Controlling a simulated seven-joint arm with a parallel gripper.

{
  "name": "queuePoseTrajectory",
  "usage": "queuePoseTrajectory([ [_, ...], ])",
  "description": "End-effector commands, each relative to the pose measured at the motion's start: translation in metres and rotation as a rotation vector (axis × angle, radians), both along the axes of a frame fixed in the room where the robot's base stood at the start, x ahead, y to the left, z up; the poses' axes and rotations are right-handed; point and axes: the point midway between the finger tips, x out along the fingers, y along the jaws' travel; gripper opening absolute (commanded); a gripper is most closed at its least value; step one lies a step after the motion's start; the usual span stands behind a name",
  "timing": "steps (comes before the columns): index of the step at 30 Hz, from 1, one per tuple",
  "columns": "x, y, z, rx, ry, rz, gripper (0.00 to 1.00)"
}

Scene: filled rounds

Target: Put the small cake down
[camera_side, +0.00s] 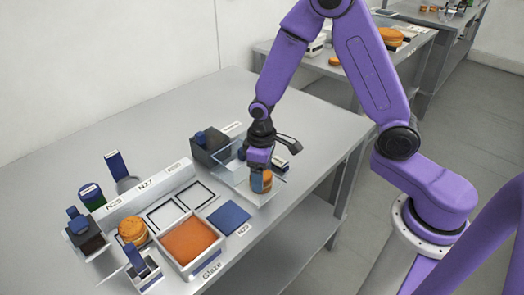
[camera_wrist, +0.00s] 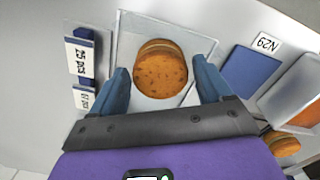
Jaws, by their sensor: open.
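The small cake (camera_side: 262,182), a round orange-brown filled round, sits on a clear tray or plate (camera_side: 243,190) at the right of the work area. In the wrist view the cake (camera_wrist: 160,70) lies on a pale square base between my blue fingertips. My gripper (camera_wrist: 162,82) is open, with a gap visible between each finger and the cake. In the side view my gripper (camera_side: 262,178) is low over the tray, and its fingers partly hide the cake.
Another cake (camera_side: 132,230) stands near the label N25. The table's back left is clear.

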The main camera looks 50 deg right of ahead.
Motion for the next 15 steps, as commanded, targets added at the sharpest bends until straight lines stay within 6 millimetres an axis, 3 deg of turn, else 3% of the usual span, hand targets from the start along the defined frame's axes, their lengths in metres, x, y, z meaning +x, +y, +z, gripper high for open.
queuePoseTrajectory([
  [15,0.001,0.0,0.085,0.002,-0.004,0.0,0.78],
])
